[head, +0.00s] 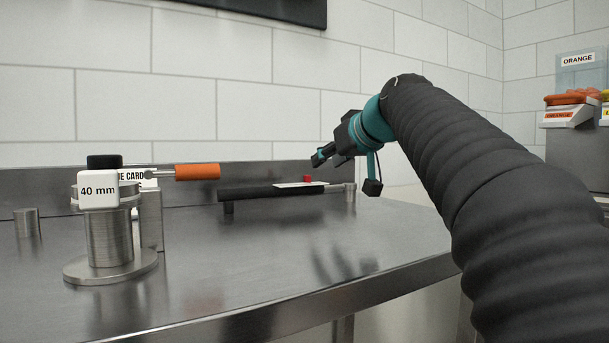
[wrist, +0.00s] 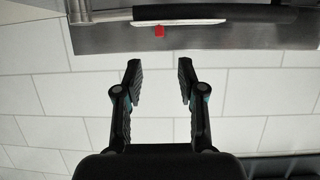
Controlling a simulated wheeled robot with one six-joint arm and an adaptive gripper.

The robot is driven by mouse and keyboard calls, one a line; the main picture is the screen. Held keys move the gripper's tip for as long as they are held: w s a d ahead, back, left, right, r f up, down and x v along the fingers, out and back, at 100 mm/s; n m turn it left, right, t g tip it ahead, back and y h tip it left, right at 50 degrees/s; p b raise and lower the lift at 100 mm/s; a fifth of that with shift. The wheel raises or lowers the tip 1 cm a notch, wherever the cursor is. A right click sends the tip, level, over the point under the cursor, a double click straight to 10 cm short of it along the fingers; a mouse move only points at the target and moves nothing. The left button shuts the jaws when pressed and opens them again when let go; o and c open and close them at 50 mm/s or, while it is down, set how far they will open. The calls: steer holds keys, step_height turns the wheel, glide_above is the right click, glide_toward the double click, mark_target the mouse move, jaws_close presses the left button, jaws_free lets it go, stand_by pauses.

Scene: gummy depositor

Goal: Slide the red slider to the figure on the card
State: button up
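The red slider (head: 307,178) is a small red block on a dark bar (head: 250,192) with a pale strip, toward the back of the steel counter. It also shows in the wrist view (wrist: 159,31), beyond my fingertips. My gripper (head: 318,158) is above and just right of the slider in the head view, apart from it. In the wrist view its two fingers (wrist: 160,80) are spread with nothing between them.
An orange handle (head: 197,171) sticks out between the card stand and the bar. A small metal cylinder (head: 27,223) stands at the far left. A low backsplash (head: 50,205) runs behind. Orange-labelled bins (head: 570,110) are at the far right. The counter front (head: 230,270) is clear.

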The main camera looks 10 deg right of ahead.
mark_target(310, 185)
steer(key=x, duration=0.9)
steer(key=shift+w+f, duration=0.15)
steer(key=shift+w, duration=0.1)
jaws_close()
